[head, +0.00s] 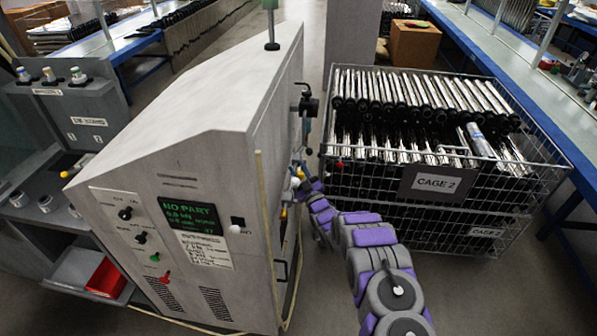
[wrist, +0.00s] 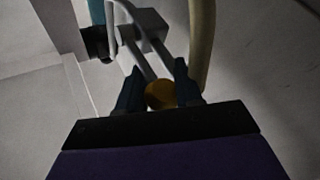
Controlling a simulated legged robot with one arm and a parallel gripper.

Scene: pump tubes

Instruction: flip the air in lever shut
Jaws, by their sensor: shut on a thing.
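My gripper (head: 299,182) is at the right side of the grey machine (head: 165,150), low among its fittings. In the wrist view the two dark fingers of my gripper (wrist: 158,88) are shut on a rounded orange-yellow piece (wrist: 161,96), which I take to be the air in lever. Most of the lever is hidden behind the fingers and the dark gripper body. Its angle cannot be told. A grey block (wrist: 145,32) with pale tubes (wrist: 128,45) stands just beyond the fingers.
A yellowish hose (wrist: 201,45) hangs close to the right finger. A black fitting (head: 305,104) sticks out higher on the machine's side. A wire cage of tubes (head: 435,185), labelled CAGE 2, stands close to the right of my arm. The floor between cage and machine is narrow.

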